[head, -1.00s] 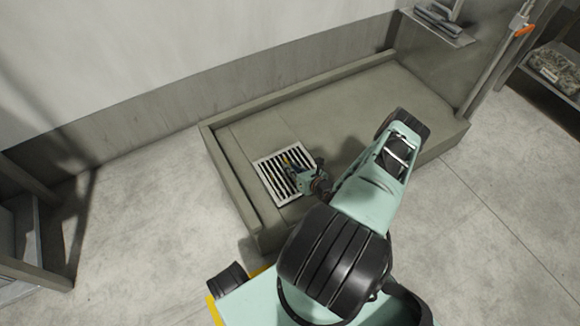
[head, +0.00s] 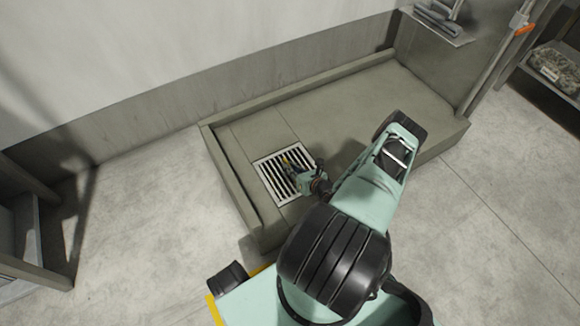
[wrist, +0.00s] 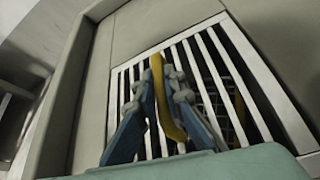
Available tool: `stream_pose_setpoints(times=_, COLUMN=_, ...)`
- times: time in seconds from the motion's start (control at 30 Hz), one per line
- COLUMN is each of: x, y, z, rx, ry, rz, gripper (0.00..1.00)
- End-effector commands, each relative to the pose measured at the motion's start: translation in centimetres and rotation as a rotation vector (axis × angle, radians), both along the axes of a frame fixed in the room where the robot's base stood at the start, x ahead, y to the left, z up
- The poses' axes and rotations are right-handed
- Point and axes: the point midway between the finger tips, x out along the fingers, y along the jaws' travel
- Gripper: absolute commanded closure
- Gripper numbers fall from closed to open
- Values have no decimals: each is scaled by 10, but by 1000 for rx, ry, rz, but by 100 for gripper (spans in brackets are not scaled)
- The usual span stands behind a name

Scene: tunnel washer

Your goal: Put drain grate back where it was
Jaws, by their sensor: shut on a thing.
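The drain grate (head: 270,178) is a pale square frame with parallel bars and dark gaps. It lies at the left part of the grey low-walled basin floor, and its bars also show in the wrist view (wrist: 205,80). My gripper (head: 287,161) is over the grate. In the wrist view its blue-grey fingers (wrist: 156,70) are shut on a curved yellow strip (wrist: 167,105), which looks like the grate's handle. The fingers hide part of the bars. I cannot tell whether the grate is flush with the floor or slightly raised.
The basin (head: 350,105) has a raised rim on its left and back sides, with a wall behind. Its floor right of the grate is clear. A shelf (head: 438,27) stands at the back right. Racks stand at the far left and far right.

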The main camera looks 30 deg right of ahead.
Motion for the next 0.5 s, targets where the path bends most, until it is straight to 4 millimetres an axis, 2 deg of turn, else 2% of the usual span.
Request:
stream_pose_setpoints(times=0.07, x=2, y=-1, z=1, rx=-2, ry=-6, rz=0, gripper=100)
stream_pose_setpoints(times=0.1, x=2, y=-1, z=1, rx=-2, ry=-6, rz=-1, gripper=86)
stream_pose_setpoints(times=0.23, x=1, y=-1, z=1, rx=-1, ry=-4, rz=-1, gripper=72)
stream_pose_setpoints(times=0.5, x=-1, y=0, z=-3, rx=0, ry=4, rz=1, gripper=70)
